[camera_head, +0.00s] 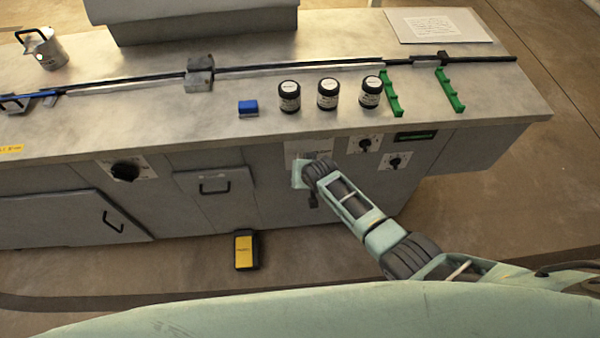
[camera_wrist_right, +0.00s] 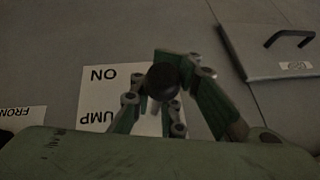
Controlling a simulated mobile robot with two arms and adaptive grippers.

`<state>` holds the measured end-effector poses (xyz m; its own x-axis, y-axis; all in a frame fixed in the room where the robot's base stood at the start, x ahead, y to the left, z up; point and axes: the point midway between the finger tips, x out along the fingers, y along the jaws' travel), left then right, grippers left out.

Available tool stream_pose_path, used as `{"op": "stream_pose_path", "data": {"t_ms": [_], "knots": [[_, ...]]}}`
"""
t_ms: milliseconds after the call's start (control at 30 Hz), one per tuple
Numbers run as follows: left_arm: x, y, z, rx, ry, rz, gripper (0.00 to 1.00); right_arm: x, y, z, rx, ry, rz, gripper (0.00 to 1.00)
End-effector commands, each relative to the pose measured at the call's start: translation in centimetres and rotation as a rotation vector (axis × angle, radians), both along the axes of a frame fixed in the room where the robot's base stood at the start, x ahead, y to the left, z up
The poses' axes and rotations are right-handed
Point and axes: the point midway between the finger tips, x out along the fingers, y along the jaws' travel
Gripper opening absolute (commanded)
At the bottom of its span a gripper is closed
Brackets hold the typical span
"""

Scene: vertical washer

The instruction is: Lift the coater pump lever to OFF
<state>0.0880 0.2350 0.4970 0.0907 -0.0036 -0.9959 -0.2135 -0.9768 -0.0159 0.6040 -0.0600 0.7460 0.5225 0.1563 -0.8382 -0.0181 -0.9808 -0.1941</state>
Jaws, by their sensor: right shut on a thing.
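The coater pump lever shows in the right wrist view as a black round knob (camera_wrist_right: 161,80) in front of a white label plate (camera_wrist_right: 98,88). The label appears upside down, with "ON" and part of "PUMP" readable. My right gripper (camera_wrist_right: 166,92) has its green fingers around the knob and is shut on the lever. In the head view my right arm reaches to the grey front panel below the counter edge, in front of the label plate (camera_head: 308,148). My wrist hides most of the lever there. My left gripper is not in view.
Two black dials (camera_head: 365,144) sit on the panel to the right, and a larger dial (camera_head: 125,171) to the left. A handled door (camera_head: 214,187) is left of my gripper. A yellow-black box (camera_head: 245,250) stands on the floor. Jars (camera_head: 328,94) stand on the counter (camera_head: 200,120).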

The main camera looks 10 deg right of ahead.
Motion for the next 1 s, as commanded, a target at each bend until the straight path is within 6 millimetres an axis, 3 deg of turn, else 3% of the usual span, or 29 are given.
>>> {"op": "stream_pose_path", "data": {"t_ms": [267, 300, 533, 1000], "knots": [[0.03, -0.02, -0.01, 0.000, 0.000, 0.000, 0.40, -0.09, -0.07, -0.12, 0.002, 0.004, -0.004, 0.00], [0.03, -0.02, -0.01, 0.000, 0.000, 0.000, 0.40, -0.09, -0.07, -0.12, 0.002, 0.004, -0.004, 0.09], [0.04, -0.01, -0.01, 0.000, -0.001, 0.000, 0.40, -0.04, -0.06, -0.07, 0.001, 0.002, -0.003, 0.28], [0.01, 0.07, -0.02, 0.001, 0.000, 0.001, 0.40, -0.36, -0.15, 0.61, 0.000, -0.002, -0.001, 0.28]]}}
